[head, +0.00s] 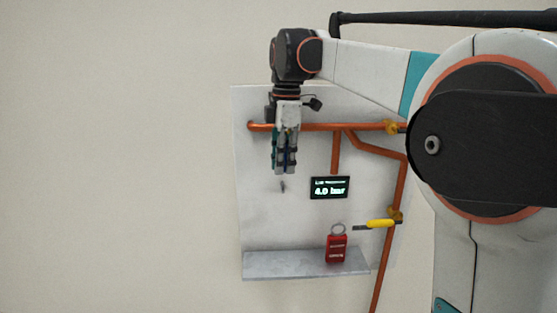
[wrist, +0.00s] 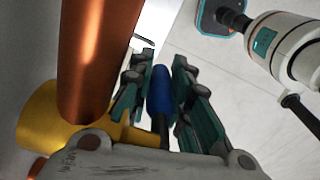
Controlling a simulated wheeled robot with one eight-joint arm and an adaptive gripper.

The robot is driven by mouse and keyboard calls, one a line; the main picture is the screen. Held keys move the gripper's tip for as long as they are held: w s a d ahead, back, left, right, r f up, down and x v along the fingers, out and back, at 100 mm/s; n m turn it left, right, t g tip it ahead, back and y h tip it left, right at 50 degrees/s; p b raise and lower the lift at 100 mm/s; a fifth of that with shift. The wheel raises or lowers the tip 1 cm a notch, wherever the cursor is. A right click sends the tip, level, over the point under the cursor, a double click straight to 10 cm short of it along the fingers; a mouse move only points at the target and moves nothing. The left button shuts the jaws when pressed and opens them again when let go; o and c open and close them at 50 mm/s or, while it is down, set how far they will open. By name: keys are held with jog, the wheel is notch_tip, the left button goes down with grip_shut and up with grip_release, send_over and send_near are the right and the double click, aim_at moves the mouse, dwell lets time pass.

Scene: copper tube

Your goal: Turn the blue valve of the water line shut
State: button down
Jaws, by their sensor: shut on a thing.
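The blue valve handle (wrist: 160,88) lies between the two teal-sided fingers of my gripper (wrist: 164,72), which is shut on it. Its dark stem runs down in the wrist view beside the brass valve body (wrist: 42,122). The thick copper tube (wrist: 97,55) passes left of the fingers. In the head view my gripper (head: 286,169) points down in front of the left part of the horizontal copper tube (head: 335,127). Only a bit of blue shows between the fingers there, and the gripper hides the valve body.
A display (head: 330,187) on the white panel (head: 258,220) reads 4.0 bar. A yellow-handled valve (head: 380,223) sits on the right vertical tube. A red padlock-like thing (head: 337,249) stands on the grey shelf (head: 280,264). A small hook (head: 282,186) is just below my gripper.

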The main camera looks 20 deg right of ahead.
jog(key=shift+d+h, duration=0.2)
jog(key=shift+h, duration=0.1)
jog(key=c, duration=1.5)
grip_release()
jog(key=shift+o, duration=0.2)
notch_tip(320, 180, up, 12)
jog(key=shift+a, duration=0.1)
jog(key=s+a+f+m+t, duration=0.35)
jog(key=s+f+m, duration=0.45)
jog(key=s+f, duration=0.65)
jog(key=s+a+f+m+t, duration=0.35)
jog(key=s+f+m, duration=0.65)
jog(key=f, duration=0.7)
notch_tip(320, 180, down, 37)
jog(key=n+b, duration=0.1)
jog(key=b, duration=3.6)
jog(key=shift+s+d+b, duration=0.35)
jog(key=shift+d, duration=0.05)
